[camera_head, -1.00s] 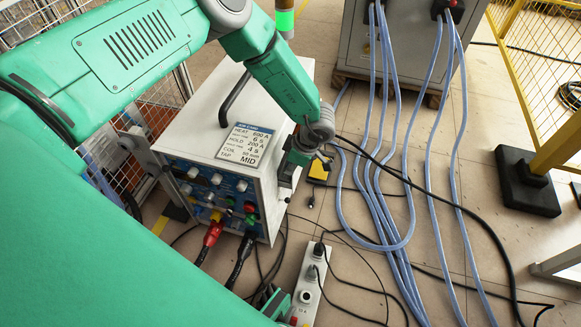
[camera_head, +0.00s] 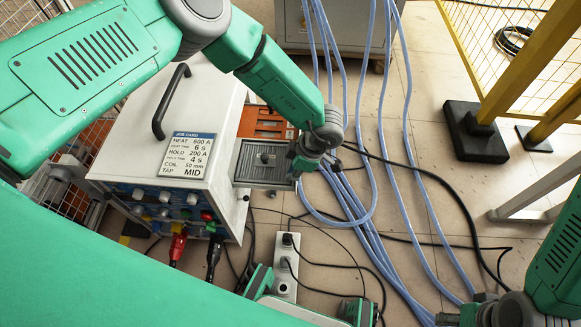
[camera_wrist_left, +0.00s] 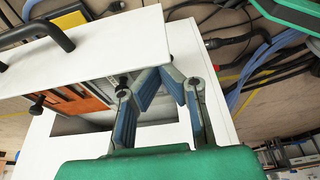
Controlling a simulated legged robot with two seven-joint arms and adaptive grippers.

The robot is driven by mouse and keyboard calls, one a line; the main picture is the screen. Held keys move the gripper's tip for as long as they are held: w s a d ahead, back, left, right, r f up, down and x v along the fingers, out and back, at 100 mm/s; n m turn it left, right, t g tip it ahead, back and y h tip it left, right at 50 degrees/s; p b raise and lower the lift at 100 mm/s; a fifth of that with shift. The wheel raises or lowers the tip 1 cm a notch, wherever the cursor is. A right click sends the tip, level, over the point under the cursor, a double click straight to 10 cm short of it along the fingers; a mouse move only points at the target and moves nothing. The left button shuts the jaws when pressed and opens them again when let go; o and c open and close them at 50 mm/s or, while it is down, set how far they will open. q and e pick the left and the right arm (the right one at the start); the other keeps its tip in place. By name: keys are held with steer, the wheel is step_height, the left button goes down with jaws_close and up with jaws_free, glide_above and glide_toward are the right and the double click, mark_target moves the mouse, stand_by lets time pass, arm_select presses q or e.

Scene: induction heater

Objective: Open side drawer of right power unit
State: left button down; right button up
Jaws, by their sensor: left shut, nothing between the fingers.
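The white power unit (camera_head: 140,118) stands left of centre in the head view, with a black handle and job card on top. Its side drawer (camera_head: 262,170) is out on the right side, a grey part with a dark knob. Orange (camera_head: 268,122) shows behind it, and in the wrist view an orange part (camera_wrist_left: 85,106) sits in the side opening. My left gripper (camera_head: 303,160) is at the drawer's right end, shut and empty; its fingers (camera_wrist_left: 163,85) show in the wrist view. Whether they touch the drawer is unclear. My right gripper (camera_head: 480,312) is at the lower right, its jaws unclear.
A power strip (camera_head: 287,268) and black cables lie on the floor in front. Blue hoses (camera_head: 372,170) run from a grey cabinet (camera_head: 335,30) at the back. A yellow fence post on a black base (camera_head: 475,135) stands at the right.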

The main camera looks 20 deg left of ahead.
arm_select(q)
steer(key=shift+a, duration=0.1)
steer(key=shift+r, duration=0.15)
steer(key=v, duration=1.1)
steer(key=shift+d+r, duration=0.25)
steer(key=shift+d, duration=0.05)
